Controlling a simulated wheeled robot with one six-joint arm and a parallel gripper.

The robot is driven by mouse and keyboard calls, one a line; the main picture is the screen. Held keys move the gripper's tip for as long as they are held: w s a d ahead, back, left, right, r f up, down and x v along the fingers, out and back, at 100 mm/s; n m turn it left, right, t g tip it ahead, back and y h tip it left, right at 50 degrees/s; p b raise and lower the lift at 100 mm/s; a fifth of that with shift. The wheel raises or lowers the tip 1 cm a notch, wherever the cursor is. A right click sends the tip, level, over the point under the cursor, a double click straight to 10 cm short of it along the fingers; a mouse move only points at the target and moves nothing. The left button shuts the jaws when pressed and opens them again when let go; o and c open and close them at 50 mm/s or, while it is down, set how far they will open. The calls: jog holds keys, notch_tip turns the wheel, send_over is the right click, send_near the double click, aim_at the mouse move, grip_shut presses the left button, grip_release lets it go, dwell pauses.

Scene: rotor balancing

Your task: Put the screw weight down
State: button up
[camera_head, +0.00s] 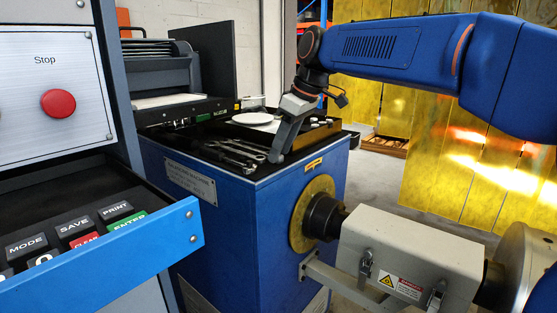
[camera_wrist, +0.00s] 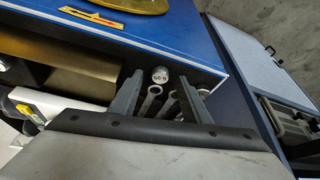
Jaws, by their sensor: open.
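In the wrist view a small round metal piece with dark marks on its top, seemingly the screw weight (camera_wrist: 160,74), stands in the dark tray near its edge. It is between the two fingertips of my gripper (camera_wrist: 161,80), with a visible gap to each finger. My gripper is open. In the head view my gripper (camera_head: 275,157) points down at the near edge of the black tray on the blue cabinet (camera_head: 260,220). I cannot make out the screw weight there; my gripper probably hides it.
Several wrenches (camera_head: 236,152) lie in the tray left of my gripper; wrench ends (camera_wrist: 151,96) also show between my fingers. A white round dish (camera_head: 252,118) and small pale pieces (camera_head: 314,122) stand behind. The rotor machine's pale housing (camera_head: 410,250) and an open keypad drawer (camera_head: 100,245) are nearby.

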jog(key=shift+w+a+f, duration=0.1)
jog(key=shift+a+f, duration=0.1)
jog(key=shift+f, duration=0.35)
grip_shut()
